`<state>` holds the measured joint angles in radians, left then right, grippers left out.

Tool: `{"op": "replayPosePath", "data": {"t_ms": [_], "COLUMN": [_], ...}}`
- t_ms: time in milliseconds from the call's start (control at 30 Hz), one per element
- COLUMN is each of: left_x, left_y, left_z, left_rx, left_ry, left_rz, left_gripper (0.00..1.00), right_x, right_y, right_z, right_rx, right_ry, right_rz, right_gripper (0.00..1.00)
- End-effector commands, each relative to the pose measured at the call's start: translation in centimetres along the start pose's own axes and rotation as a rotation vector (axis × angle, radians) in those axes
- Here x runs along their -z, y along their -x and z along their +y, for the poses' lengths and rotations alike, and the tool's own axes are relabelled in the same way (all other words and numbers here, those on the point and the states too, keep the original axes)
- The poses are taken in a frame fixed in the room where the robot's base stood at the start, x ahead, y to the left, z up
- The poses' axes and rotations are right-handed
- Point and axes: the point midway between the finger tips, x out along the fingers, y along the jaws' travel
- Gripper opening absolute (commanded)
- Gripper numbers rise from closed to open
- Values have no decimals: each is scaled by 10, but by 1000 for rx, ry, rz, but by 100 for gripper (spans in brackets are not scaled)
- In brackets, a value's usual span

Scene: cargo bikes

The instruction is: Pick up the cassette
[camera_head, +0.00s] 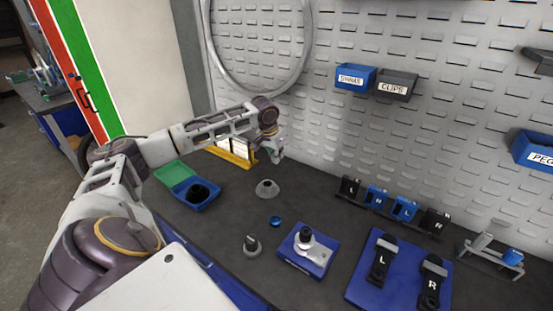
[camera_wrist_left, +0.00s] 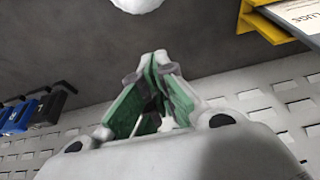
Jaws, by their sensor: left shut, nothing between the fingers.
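A grey cone-shaped piece (camera_head: 266,189), which looks like the cassette, stands on the dark bench top. In the left wrist view a pale round piece (camera_wrist_left: 138,4), likely the same one, is cut off by the top edge. My left gripper (camera_head: 276,156) is above the bench, behind and a little to the right of the cone in the head view, apart from it. In the wrist view its green-padded fingers (camera_wrist_left: 154,62) meet at the tips with nothing between them. My right gripper is not in view.
A yellow holder (camera_head: 236,158) stands close beside my left gripper, near the pegboard wall (camera_head: 300,120). A blue bin (camera_head: 192,193) is left of the cone. A small blue cap (camera_head: 275,221), a grey knob (camera_head: 252,245) and a blue fixture (camera_head: 309,250) stand in front.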

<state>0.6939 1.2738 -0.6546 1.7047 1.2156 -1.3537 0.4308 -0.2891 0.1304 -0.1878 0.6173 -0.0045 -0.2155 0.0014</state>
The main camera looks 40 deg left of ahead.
Motion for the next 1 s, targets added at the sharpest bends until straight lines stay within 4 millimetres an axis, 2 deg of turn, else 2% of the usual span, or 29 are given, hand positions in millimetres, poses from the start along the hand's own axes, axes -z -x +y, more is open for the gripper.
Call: {"op": "replayPosePath", "data": {"t_ms": [400, 700, 800, 1000], "left_x": [0, 0, 0, -10], "left_y": [-51, -81, -89, -83], "left_z": [0, 0, 0, -1], "left_rx": [0, 0, 2, 2], "left_ry": [0, -1, 0, -1], "left_rz": [0, 0, 0, 2], "left_gripper": [0, 0, 0, 0], "right_x": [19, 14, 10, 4], "right_y": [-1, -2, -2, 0], "right_z": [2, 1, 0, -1], "right_rx": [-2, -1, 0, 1], "right_ry": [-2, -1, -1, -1], "right_rz": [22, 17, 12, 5], "right_gripper": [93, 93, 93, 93]}}
